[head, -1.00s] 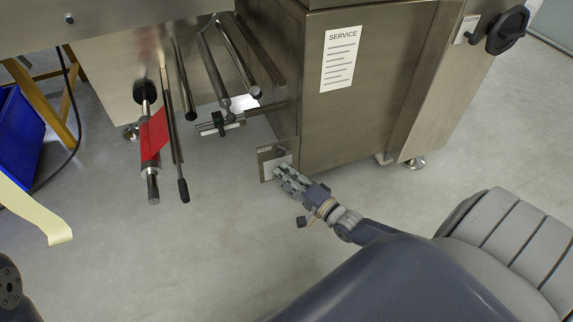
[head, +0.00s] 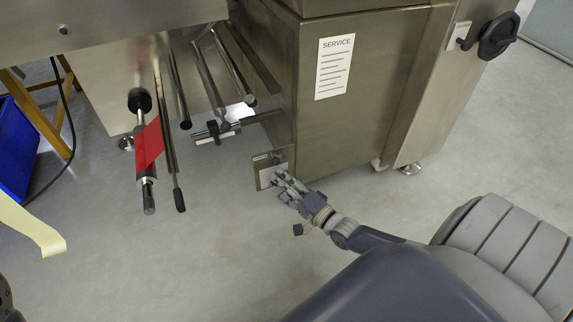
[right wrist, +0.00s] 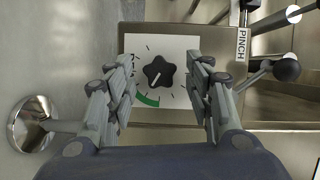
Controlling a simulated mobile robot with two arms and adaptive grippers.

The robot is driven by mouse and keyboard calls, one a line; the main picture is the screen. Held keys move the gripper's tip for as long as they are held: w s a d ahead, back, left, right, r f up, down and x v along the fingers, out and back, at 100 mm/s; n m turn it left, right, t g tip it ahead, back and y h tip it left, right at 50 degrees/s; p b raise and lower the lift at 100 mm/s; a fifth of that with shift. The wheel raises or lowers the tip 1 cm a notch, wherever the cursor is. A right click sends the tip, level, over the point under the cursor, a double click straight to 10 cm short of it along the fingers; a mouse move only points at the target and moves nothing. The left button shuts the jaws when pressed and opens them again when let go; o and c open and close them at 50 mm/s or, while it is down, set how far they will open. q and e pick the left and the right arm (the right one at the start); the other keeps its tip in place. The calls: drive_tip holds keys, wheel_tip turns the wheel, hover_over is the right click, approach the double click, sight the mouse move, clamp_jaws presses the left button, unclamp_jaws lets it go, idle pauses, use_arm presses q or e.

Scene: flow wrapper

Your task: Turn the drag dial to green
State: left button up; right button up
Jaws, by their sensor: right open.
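The dial (right wrist: 159,72) is a black lobed knob on a white square plate (right wrist: 182,48) in the right wrist view. Tick marks surround it, and a green arc (right wrist: 147,100) lies at its lower left. A thin pale mark on the knob appears to point down-left, toward the green arc. My right gripper (head: 283,182) is at the small low panel (head: 259,178) beside the machine. In the right wrist view its open fingers stand on either side of the dial, apparently with gaps. In the head view the fingers partly hide the dial.
A black ball-ended lever (right wrist: 287,69) and a PINCH label (right wrist: 242,45) sit right of the dial in the wrist view. A round metal foot (right wrist: 31,122) is at left. The machine cabinet (head: 350,125) stands behind the panel; rollers and a red strip (head: 149,146) are left.

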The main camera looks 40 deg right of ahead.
drive_tip(key=s+d, duration=0.1)
drive_tip(key=s, duration=1)
drive_tip(key=shift+s+d+r, duration=0.25)
drive_tip(key=shift+s+d, duration=0.15)
